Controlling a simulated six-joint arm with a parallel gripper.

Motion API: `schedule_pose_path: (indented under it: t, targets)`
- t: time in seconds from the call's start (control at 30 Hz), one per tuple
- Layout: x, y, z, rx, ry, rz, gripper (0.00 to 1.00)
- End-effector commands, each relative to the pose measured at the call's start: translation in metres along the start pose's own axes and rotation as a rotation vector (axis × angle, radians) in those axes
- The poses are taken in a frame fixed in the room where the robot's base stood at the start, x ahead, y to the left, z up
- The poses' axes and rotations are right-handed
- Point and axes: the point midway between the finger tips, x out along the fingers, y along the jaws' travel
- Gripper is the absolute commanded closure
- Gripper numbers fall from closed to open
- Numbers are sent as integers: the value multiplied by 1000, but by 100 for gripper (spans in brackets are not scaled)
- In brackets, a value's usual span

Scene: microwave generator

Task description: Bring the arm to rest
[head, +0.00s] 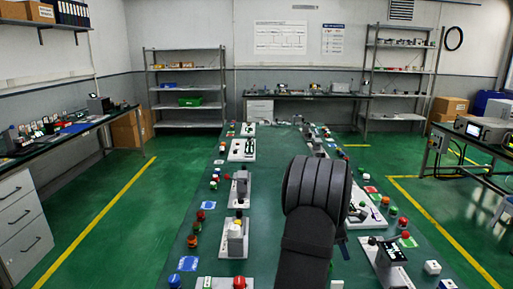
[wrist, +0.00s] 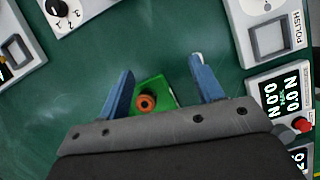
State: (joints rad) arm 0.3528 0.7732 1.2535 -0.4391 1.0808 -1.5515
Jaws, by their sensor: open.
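My gripper (wrist: 160,82) shows in the wrist view with its two blue fingers spread apart and nothing held between them. Below and between the fingers lies a green square plate (wrist: 156,84) with an orange round piece (wrist: 146,103) on it. I cannot tell how high the fingers are above it. In the head view my dark arm reaches over the long green table (head: 215,255) and hides my gripper.
In the wrist view, a panel marked POLISH (wrist: 268,38), a display unit (wrist: 283,95) with a red button, and a dial panel (wrist: 60,10) surround my gripper. Several fixtures line both table sides, including a grey-white one (head: 235,236). The table's middle strip is mostly clear.

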Motion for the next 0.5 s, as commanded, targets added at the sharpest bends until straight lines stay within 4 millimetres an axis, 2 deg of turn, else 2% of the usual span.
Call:
schedule_pose_path:
  t: [0.17, 0.5]
  targets:
    - [-9, -21, 29, 3, 0, 1, 40]
    - [-8, -79, 57, -73, 11, 29, 40]
